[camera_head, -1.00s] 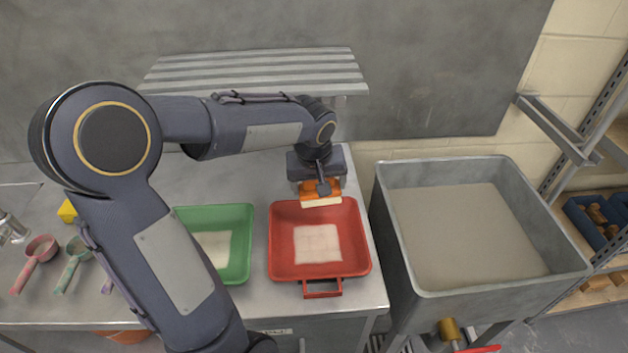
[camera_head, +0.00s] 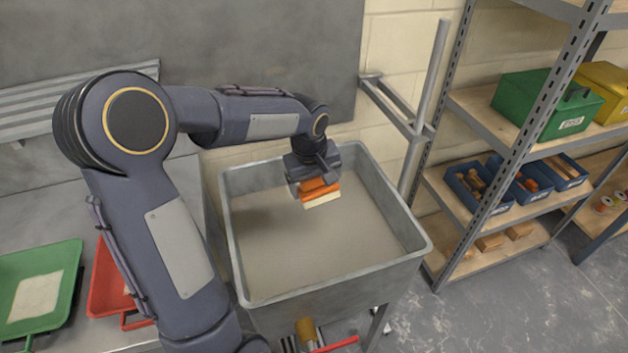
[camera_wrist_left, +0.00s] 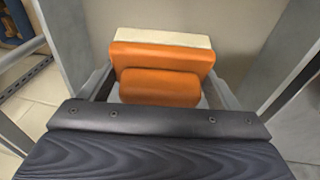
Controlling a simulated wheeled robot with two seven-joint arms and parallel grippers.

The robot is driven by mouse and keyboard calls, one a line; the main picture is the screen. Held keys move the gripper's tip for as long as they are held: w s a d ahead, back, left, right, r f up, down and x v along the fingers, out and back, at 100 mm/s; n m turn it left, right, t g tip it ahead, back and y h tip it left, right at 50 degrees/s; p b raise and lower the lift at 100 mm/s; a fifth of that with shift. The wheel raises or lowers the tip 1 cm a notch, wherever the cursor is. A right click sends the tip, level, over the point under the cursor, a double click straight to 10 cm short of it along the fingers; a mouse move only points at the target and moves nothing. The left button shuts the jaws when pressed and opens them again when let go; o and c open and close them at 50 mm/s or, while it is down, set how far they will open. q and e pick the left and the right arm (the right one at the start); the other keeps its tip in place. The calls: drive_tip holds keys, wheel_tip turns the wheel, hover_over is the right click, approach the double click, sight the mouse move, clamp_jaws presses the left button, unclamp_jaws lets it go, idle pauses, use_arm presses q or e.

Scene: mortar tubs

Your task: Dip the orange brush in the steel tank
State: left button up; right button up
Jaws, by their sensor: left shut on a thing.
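The orange brush (camera_head: 318,189) has an orange body and a pale bristle edge. My left gripper (camera_head: 314,178) is shut on it and holds it over the steel tank (camera_head: 330,284). The tank is a grey rectangular tub with a flat grey-brown surface inside. The brush looks to be above that surface, bristles toward the front; I cannot tell the exact gap. In the left wrist view the brush (camera_wrist_left: 160,72) lies between the fingers, its pale strip at the far side. My right gripper is not in view.
A red tray (camera_head: 106,285) and a green tray (camera_head: 68,262) stand on the bench at left. A metal shelf (camera_head: 440,185) with boxes and blue bins stands at right. A pipe and rail (camera_head: 400,115) rise behind the tank.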

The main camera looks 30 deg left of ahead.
use_arm(q)
drive_tip(key=shift+w+d+f, duration=0.1)
drive_tip(key=shift+f, duration=0.1)
wheel_tip(320, 180, down, 21)
drive_tip(key=b, duration=1.7)
drive_tip(key=shift+b, duration=0.3)
drive_tip(key=shift+r, duration=0.1)
drive_tip(key=shift+r+p, duration=7.35)
drive_tip(key=shift+r, duration=2.3)
drive_tip(key=shift+r, duration=0.1)
drive_tip(key=shift+r+p, duration=1.55)
drive_tip(key=shift+r, duration=0.35)
